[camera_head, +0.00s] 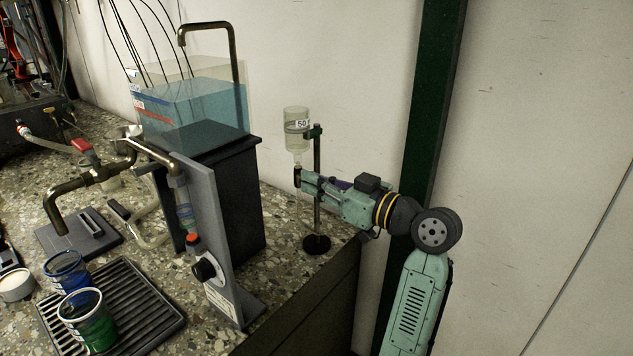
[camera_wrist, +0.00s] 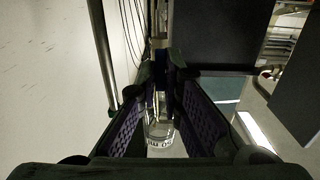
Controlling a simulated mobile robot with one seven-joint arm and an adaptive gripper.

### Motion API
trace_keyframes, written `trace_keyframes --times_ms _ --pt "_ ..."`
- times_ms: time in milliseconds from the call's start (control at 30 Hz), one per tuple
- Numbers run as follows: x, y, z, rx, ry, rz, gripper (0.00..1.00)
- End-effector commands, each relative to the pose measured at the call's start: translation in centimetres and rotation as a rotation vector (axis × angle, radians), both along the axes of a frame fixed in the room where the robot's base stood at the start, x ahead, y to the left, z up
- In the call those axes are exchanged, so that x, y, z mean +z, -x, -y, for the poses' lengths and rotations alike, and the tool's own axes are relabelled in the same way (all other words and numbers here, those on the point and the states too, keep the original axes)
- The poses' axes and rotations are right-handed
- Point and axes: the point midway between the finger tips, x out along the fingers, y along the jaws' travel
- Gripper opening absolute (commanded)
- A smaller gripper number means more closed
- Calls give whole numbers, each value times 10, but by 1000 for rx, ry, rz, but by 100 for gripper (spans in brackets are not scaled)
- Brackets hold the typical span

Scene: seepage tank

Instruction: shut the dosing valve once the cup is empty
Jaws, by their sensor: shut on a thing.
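The clear cup (camera_head: 297,133) with a "50" label is held upright on a stand at the back right of the bench. It also shows in the wrist view (camera_wrist: 160,137), low between my fingers. I cannot make out a liquid level in it. The dosing valve (camera_head: 297,177) is a small dark brass piece just below the cup's neck. My gripper (camera_head: 304,180) reaches in from the right at the valve's height and is shut on it. In the wrist view my fingertips (camera_wrist: 161,73) meet around a narrow part. The fingers hide much of the valve and its handle.
The stand's post (camera_head: 317,190) rises close beside my gripper. A clear tank of blue water (camera_head: 195,108) stands on a black block to the left. A grey panel with a black knob (camera_head: 205,270) is nearer. Blue (camera_head: 66,270) and green (camera_head: 88,322) cups stand front left.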

Motion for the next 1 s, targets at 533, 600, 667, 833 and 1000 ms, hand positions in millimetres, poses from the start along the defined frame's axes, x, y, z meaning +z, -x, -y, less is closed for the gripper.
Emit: trace_keyframes --times_ms 533,600,667,833,1000 --pt "1 0 0 0 -36 -42 0" --pt "2 0 0 0 -60 -67 0" --pt "2 0 1 0 -84 -95 0" --pt "3 -1 1 0 -173 -198 0" --pt "4 -1 1 0 -279 -321 0"
